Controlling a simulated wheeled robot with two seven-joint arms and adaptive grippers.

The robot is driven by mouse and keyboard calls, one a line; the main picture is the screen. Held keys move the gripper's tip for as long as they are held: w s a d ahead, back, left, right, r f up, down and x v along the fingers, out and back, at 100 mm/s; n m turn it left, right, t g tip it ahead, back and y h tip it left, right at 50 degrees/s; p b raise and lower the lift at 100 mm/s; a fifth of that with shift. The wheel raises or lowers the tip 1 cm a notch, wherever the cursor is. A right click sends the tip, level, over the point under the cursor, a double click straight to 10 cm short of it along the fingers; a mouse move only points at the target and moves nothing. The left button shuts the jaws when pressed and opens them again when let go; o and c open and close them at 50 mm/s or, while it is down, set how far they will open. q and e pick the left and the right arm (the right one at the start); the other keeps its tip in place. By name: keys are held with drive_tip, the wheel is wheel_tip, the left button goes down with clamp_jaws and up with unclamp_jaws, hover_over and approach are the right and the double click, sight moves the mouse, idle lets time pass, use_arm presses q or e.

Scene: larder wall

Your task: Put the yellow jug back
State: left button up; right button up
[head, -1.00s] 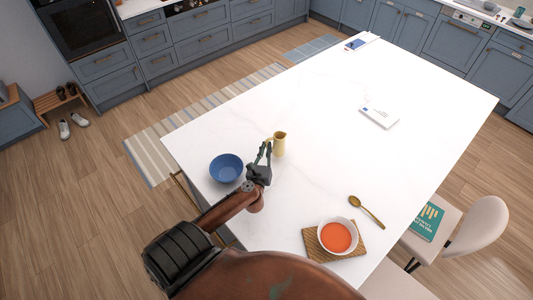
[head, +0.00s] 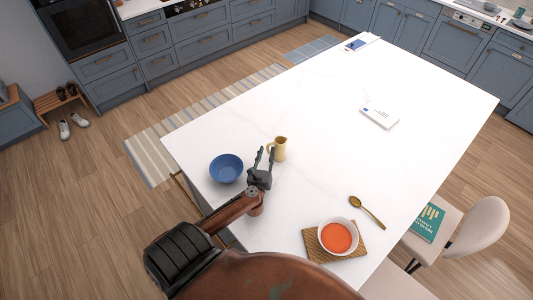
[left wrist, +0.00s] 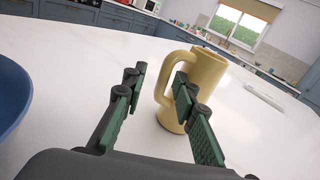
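The yellow jug (head: 279,148) stands upright on the white island top, with its handle on the left side. In the left wrist view the jug (left wrist: 203,85) is just beyond the fingers, and the right finger covers part of its body. My left gripper (head: 264,158) is close to the jug on its near left side. In the left wrist view the left gripper (left wrist: 160,92) is open, its fingers well apart with nothing between the pads. The jug's handle shows beyond the gap, nearer the right finger. My right gripper is not in view.
A blue bowl (head: 226,168) stands left of the gripper, close by. A white bowl of orange soup (head: 337,237) on a wooden board (head: 316,244) and a spoon (head: 367,211) lie near the front. A white box-like item (head: 379,116) lies farther back. The island's middle is clear.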

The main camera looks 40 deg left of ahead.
use_arm(q)
drive_tip(key=shift+r, duration=0.1)
drive_tip(key=shift+s+d, duration=0.2)
drive_tip(key=shift+s, duration=0.05)
drive_tip(key=b+v, duration=0.1)
drive_tip(key=v, duration=1)
drive_tip(key=shift+s+d, duration=0.1)
drive_tip(key=shift+s, duration=0.05)
